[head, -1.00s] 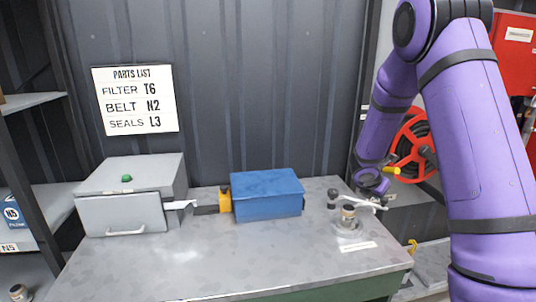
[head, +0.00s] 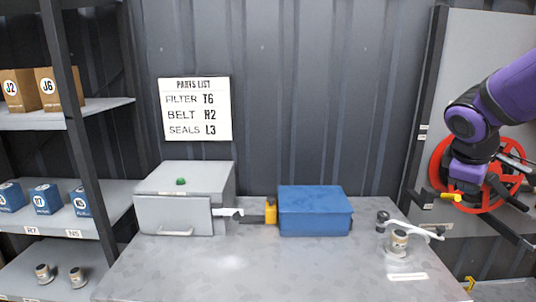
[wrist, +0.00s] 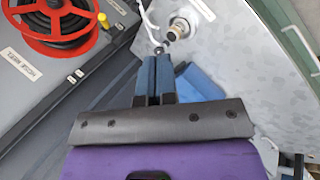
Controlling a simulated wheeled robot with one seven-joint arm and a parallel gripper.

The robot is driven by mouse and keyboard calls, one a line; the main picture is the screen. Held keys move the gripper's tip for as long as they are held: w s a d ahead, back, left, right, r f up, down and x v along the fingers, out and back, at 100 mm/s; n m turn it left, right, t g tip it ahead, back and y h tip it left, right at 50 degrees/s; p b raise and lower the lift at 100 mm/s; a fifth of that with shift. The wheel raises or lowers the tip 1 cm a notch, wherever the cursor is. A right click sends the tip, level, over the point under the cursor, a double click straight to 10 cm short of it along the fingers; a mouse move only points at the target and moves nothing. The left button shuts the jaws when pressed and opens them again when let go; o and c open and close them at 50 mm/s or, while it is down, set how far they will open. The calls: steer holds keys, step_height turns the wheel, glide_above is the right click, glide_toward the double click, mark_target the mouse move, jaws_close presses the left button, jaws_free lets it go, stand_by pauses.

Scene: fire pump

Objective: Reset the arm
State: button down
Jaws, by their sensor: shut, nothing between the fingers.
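My gripper shows in the wrist view (wrist: 153,60) with its two blue-grey fingers together and nothing between them. In the head view my purple arm comes in from the right edge. Its dark wrist end hangs in front of the red hose reel, right of the workbench (head: 225,270); the fingertips are hard to make out there.
A grey box with a green button (head: 172,215) and a blue box (head: 315,212) stand on the bench. The red hose reel (head: 440,172) is close behind my wrist. Shelves with small boxes (head: 100,110) stand at left. The bench front is clear.

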steer(key=s+a+r+m+y, duration=0.2)
steer(key=s+a+m, duration=0.2)
steer(key=s, duration=0.4)
steer(key=s+a+r+m+t+y, duration=0.1)
steer(key=s+a+r+m+y, duration=0.1)
steer(key=s+a, duration=0.5)
steer(key=shift+s+m+t+y, duration=0.3)
steer(key=shift+s+m+y, duration=0.2)
steer(key=shift+s+m, duration=0.5)
